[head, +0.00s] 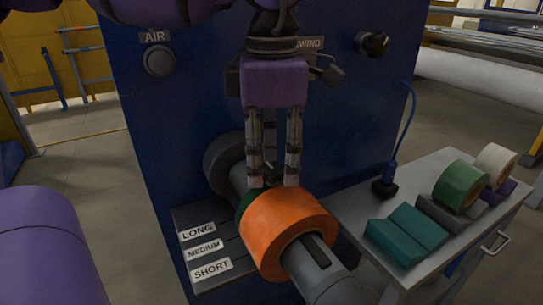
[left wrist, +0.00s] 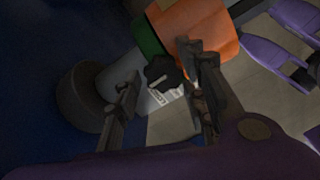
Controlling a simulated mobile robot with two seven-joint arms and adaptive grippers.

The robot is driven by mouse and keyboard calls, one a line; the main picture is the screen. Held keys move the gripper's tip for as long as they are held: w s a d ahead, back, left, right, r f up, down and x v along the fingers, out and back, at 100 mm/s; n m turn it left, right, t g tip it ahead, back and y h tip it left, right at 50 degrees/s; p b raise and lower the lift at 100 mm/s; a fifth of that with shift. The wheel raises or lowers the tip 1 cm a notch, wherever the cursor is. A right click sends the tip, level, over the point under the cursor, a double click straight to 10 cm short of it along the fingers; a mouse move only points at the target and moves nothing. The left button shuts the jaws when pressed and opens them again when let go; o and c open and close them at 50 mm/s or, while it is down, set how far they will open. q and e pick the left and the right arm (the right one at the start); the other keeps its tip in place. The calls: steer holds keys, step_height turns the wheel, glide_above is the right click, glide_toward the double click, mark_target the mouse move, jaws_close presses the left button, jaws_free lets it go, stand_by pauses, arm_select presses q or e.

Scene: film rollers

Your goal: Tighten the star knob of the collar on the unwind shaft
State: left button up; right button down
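An orange roll (head: 290,230) sits on the grey unwind shaft (head: 318,270). A green ring (head: 244,202), perhaps the collar, shows behind the roll; it also shows in the left wrist view (left wrist: 147,42). A black star knob (left wrist: 161,73) shows in the left wrist view beside the green ring; in the head view it is hidden. My left gripper (head: 273,184) points down over the shaft just behind the roll. Its fingers stand apart on either side of the knob in the left wrist view (left wrist: 158,66); I cannot tell any contact. My right gripper is not in view.
A blue machine panel (head: 170,110) stands close behind the gripper. A dark round flange (head: 222,165) is at the shaft's base. A grey table (head: 470,225) on the right holds teal blocks (head: 408,232) and a green roll (head: 460,187). Labelled steps (head: 205,250) lie lower left.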

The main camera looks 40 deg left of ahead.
mark_target(272, 167)
arm_select(q)
steer(key=shift+r, duration=0.15)
step_height(272, 167, up, 12)
stand_by(0.6)
stand_by(0.5)
